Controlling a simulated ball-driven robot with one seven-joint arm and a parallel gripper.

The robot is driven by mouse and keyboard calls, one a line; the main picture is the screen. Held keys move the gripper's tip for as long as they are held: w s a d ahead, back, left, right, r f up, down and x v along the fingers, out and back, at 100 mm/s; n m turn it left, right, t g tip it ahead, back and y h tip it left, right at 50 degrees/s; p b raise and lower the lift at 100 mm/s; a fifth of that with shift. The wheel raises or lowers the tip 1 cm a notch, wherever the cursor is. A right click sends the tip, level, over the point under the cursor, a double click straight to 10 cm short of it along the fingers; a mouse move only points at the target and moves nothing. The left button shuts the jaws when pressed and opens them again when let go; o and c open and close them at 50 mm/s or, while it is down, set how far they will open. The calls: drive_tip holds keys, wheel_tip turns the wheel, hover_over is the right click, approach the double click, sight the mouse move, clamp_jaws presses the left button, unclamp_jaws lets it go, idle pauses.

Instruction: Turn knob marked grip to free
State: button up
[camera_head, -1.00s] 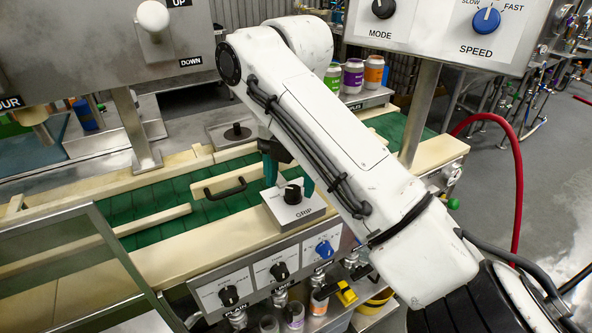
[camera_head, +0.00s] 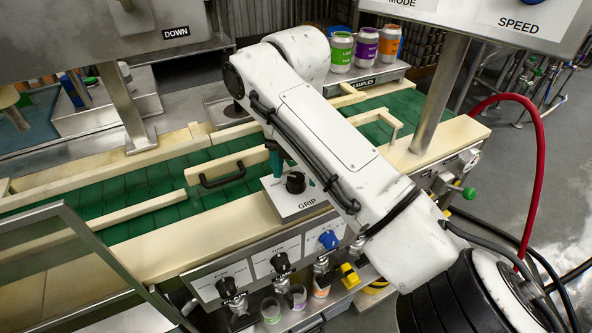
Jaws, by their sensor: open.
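The knob marked GRIP (camera_head: 295,182) is a black knob on a light grey box (camera_head: 300,204) at the near side of the green conveyor. The word GRIP reads on the box's near edge. My gripper (camera_head: 291,172) has green fingers and sits over the knob. One finger shows at the knob's upper left; the other is mostly hidden behind my white arm. The jaws are open, and I cannot tell whether a finger touches the knob. The knob's pointer and any position labels are too small or hidden to read.
A black handle (camera_head: 222,175) on a cream rail lies left of the box. Below is a panel with two black knobs and a blue knob (camera_head: 328,240). Several cans stand on a samples shelf (camera_head: 366,80) behind. A red hose (camera_head: 541,170) hangs at right.

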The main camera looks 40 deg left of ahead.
drive_tip(key=shift+f, duration=0.7)
drive_tip(key=shift+c, duration=0.3)
drive_tip(key=c, duration=1)
